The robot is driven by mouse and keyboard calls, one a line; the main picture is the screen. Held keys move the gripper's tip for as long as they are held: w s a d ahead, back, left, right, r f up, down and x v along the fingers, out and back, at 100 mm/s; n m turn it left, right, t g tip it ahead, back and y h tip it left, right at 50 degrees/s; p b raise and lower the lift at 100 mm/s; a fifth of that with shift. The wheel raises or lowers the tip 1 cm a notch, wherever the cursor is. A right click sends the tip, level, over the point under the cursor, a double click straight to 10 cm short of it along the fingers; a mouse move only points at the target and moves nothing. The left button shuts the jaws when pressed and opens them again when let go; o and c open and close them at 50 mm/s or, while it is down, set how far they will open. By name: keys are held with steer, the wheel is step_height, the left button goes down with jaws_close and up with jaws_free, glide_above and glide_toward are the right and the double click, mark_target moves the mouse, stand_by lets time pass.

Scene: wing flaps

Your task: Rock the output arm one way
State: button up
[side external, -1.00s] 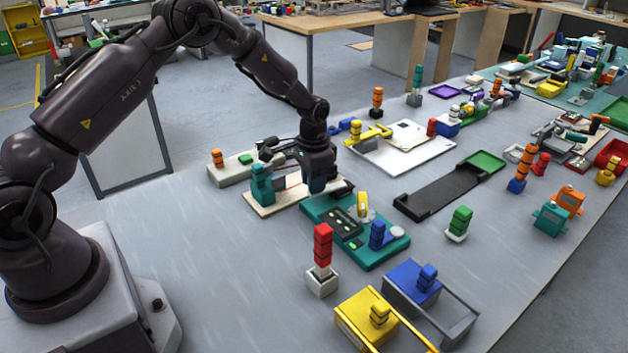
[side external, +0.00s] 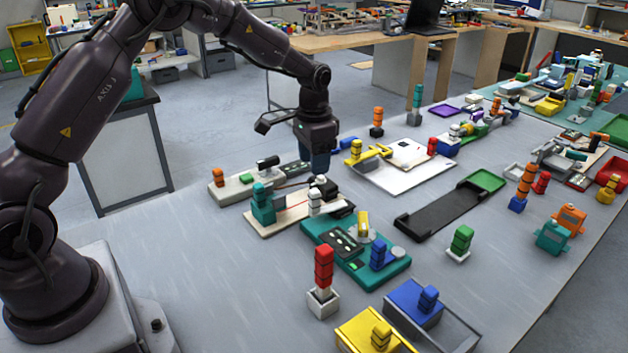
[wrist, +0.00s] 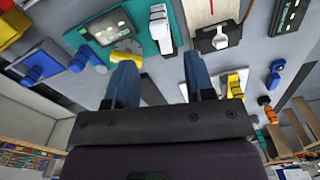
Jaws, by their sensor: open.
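My gripper (side external: 320,168) hangs with its blue fingers down, above and behind the board (side external: 275,226) that carries a teal block (side external: 262,206) and white stacked blocks (side external: 316,200). In the wrist view my gripper (wrist: 160,62) shows two separate blue fingers with nothing held between them. The teal panel (side external: 395,268) lies in front of that board. It carries a yellow lever (side external: 363,222) on a round base and a blue knob (side external: 377,255). The yellow lever also shows in the wrist view (wrist: 127,57). I cannot tell which part is the output arm.
A pale panel (side external: 225,193) with an orange knob and green button lies behind left. A white board (side external: 400,178) with a yellow arm (side external: 362,153) lies right of my gripper. A black tray (side external: 440,216), yellow box (side external: 375,333) and blue box (side external: 413,302) stand nearby.

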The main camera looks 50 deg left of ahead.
step_height(320, 180, up, 2)
steer(key=shift+r, duration=0.2)
steer(key=shift+s+d+f, duration=0.1)
steer(key=shift+s+f, duration=0.05)
steer(key=shift+f, duration=0.1)
steer(key=s+d+r+t, duration=0.2)
steer(key=s+r, duration=0.3)
steer(key=s, duration=0.4)
steer(key=s+d+r+n+t, duration=0.1)
steer(key=s+d+r, duration=0.2)
steer(key=s+r, duration=0.3)
steer(key=s+d+r+n+t, duration=0.1)
steer(key=s+r, duration=0.4)
steer(key=s, duration=0.8)
steer(key=d+t, duration=0.1)
steer(key=d, duration=0.1)
steer(key=shift+d+r+t, duration=0.3)
steer(key=shift+d+r, duration=0.05)
